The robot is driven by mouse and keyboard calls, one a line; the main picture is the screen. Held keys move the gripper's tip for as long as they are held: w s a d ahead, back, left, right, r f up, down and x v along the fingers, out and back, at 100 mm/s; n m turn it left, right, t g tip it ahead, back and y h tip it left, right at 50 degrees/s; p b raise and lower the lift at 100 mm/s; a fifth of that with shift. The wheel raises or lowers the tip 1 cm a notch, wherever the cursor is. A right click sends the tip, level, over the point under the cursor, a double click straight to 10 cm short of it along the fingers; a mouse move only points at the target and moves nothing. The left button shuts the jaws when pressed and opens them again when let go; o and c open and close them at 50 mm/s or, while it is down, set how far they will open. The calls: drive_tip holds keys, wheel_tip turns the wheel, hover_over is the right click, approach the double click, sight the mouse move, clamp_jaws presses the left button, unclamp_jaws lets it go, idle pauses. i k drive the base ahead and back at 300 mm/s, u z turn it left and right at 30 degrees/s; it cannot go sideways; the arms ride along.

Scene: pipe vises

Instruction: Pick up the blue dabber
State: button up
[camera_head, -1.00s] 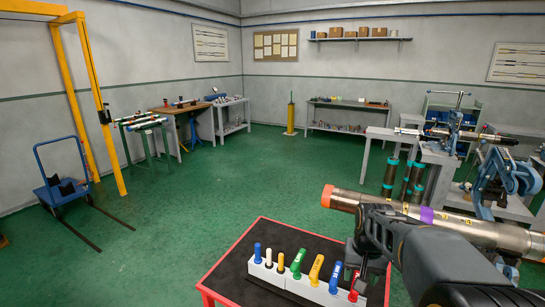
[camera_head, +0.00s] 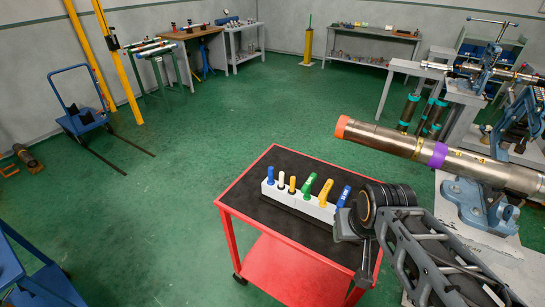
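A white rack (camera_head: 300,205) on the red cart holds a row of upright coloured pieces. Two are blue: a small blue one (camera_head: 270,175) at the left end and a larger blue one (camera_head: 344,197) with white lettering, leaning slightly, near the right end. The frames do not settle which is the blue dabber. My gripper (camera_head: 352,236) is over the cart's right side, close to the larger blue piece in the picture. It partly hides the rack's right end. The fingers are small and partly covered by my wrist, so their opening does not show clearly.
Between the blues stand white (camera_head: 281,180), small yellow (camera_head: 292,184), green (camera_head: 308,185) and larger yellow (camera_head: 325,192) pieces. The red cart's (camera_head: 250,167) dark top is bare around the rack. A long pipe (camera_head: 400,143) in a blue vise (camera_head: 470,200) lies behind and right of my arm.

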sight(271, 182)
drive_tip(key=k, duration=0.5)
drive_tip(key=u, duration=1.75)
drive_tip(key=i, duration=1.85)
drive_tip(key=z, duration=2.35)
